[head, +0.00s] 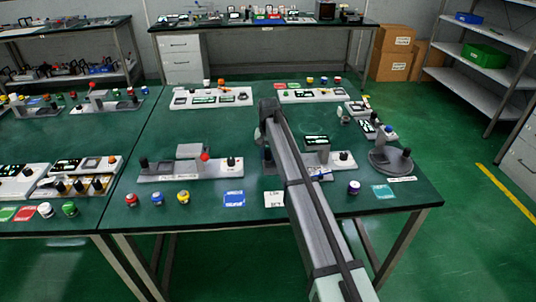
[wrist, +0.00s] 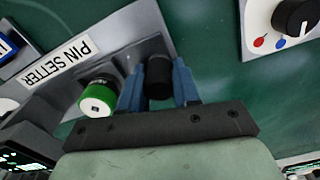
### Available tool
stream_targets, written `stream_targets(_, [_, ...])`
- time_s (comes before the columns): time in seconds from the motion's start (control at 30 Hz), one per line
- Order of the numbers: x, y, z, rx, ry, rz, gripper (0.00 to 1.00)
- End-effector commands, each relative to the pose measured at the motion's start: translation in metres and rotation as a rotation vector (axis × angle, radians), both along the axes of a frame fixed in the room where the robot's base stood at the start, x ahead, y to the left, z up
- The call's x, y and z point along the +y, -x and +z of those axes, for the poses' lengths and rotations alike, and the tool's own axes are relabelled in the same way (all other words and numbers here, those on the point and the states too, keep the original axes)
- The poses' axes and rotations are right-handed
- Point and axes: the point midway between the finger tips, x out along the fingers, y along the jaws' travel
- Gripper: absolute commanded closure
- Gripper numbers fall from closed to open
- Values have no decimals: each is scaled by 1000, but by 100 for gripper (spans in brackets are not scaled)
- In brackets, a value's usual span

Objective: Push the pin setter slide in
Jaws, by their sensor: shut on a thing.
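The pin setter (wrist: 135,32) is a grey device with a white "PIN SETTER" label (wrist: 62,58) in the wrist view. A black cylindrical knob (wrist: 159,76) stands at its end, between the blue fingers of my gripper (wrist: 158,84). The fingers are shut on this knob, one on each side. A green-ringed button with a white centre (wrist: 97,94) sits just left of the fingers. The slide under the knob is mostly hidden, so its travel cannot be judged. In the head view my arm covers this area, and the fingers cannot be made out.
A white panel with a black dial (wrist: 296,18) is at the wrist view's upper right. In the head view, several devices stand on the green table (head: 240,222), including one with a red ball lever (head: 205,157) and a round grey base (head: 391,162). Loose coloured buttons lie near the front edge.

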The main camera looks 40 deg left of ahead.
Motion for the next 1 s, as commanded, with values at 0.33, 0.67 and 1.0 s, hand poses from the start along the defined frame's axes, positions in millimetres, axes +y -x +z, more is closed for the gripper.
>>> stream_targets(0.33, [-33, -34, 0, -2, 0, -3, 100])
stream_targets(0.67, [-32, -34, 1, -3, -1, -1, 62])
stream_targets(1.0, [-32, -33, 0, -1, 0, -1, 43])
